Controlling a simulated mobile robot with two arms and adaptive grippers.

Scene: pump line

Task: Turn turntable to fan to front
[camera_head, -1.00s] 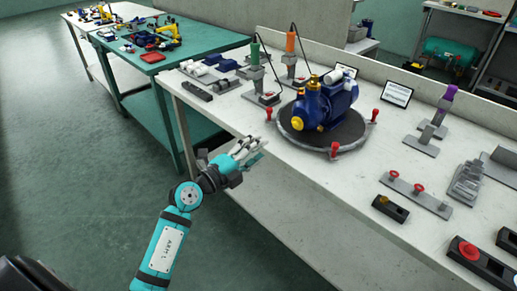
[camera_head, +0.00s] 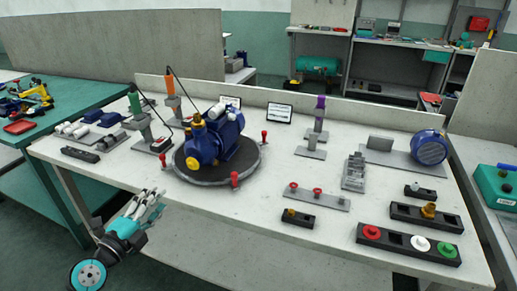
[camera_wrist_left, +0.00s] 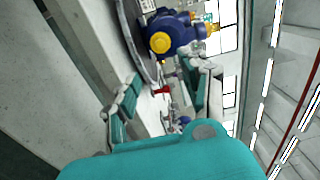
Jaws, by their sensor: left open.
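The dark round turntable (camera_head: 245,172) lies on the white workbench with small red knobs on posts around its rim. A blue pump (camera_head: 223,143) with brass-yellow fittings stands on it, its yellow round cap facing the front left. The pump (camera_wrist_left: 180,35) and a red knob (camera_wrist_left: 162,89) also show in the left wrist view. My left gripper (camera_head: 152,196) is open and empty, in front of the bench edge and apart from the turntable. My right gripper is in neither view. I cannot make out a fan; the pump's back side is hidden.
The white bench (camera_head: 250,215) is bare in front of the turntable. Driver stands with green (camera_head: 134,102) and orange handles stand behind left. A red-knobbed plate (camera_head: 316,196), dark trays and a blue round-faced part (camera_head: 429,147) lie to the right. A green table (camera_head: 55,115) stands left.

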